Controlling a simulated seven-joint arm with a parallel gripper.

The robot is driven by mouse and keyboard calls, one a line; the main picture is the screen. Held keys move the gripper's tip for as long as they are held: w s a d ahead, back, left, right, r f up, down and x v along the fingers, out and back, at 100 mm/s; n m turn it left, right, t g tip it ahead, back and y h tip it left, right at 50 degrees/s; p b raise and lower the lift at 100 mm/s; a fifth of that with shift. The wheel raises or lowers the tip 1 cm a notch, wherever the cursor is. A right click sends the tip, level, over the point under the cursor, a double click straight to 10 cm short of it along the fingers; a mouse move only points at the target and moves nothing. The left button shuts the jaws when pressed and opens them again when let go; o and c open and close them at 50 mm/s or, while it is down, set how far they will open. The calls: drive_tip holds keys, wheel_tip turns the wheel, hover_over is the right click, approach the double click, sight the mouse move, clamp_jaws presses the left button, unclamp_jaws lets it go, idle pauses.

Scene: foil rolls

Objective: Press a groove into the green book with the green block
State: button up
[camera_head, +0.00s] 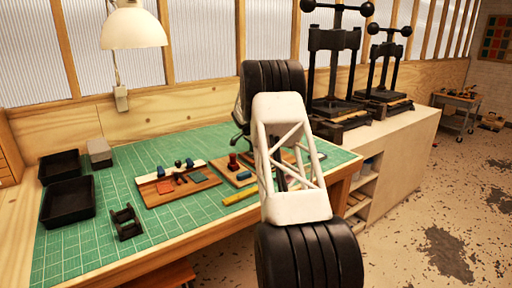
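A small flat dark green piece (197,177), which looks like the green book, lies at the right of a wooden board on the green mat. An orange-red flat piece (165,188) and a smaller red piece lie to its left. Small blue pieces (160,171) and a black knob (178,163) stand along the board's back edge. I cannot make out a green block for certain. My white and black arm crosses the right of the table. A dark curved part beside it (240,125) may belong to my gripper; its fingers are not clear.
A second board with a red stamp-like piece (234,161) lies right of the first, partly behind my arm. A yellow bar (239,196) lies in front. Black trays (68,203), a grey block (99,152) and a black stand (126,222) are left. Presses stand right.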

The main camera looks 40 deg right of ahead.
drive_tip(key=shift+a+f, duration=0.1)
drive_tip(key=shift+a, duration=0.75)
idle(1.1)
drive_tip(key=shift+a+f, duration=0.1)
drive_tip(key=shift+a, duration=0.7)
idle(0.7)
idle(0.4)
drive_tip(key=shift+r, duration=3.7)
drive_tip(key=s+a+n+t+y, duration=0.1)
drive_tip(key=a+n, duration=0.3)
drive_tip(key=a, duration=0.9)
drive_tip(key=s+a+r+n+t+y, duration=0.1)
drive_tip(key=a+n, duration=0.4)
drive_tip(key=a, duration=0.8)
drive_tip(key=s+a+n+t+y, duration=0.1)
drive_tip(key=a+n, duration=0.3)
drive_tip(key=a, duration=0.9)
drive_tip(key=shift+a+r+n+t, duration=0.15)
drive_tip(key=shift+r+n+t, duration=0.2)
drive_tip(key=shift+t, duration=0.25)
drive_tip(key=s+a+n+y, duration=0.1)
drive_tip(key=s+a+n, duration=0.3)
drive_tip(key=a, duration=0.7)
drive_tip(key=shift+s+y, duration=0.3)
drive_tip(key=shift+s, duration=0.15)
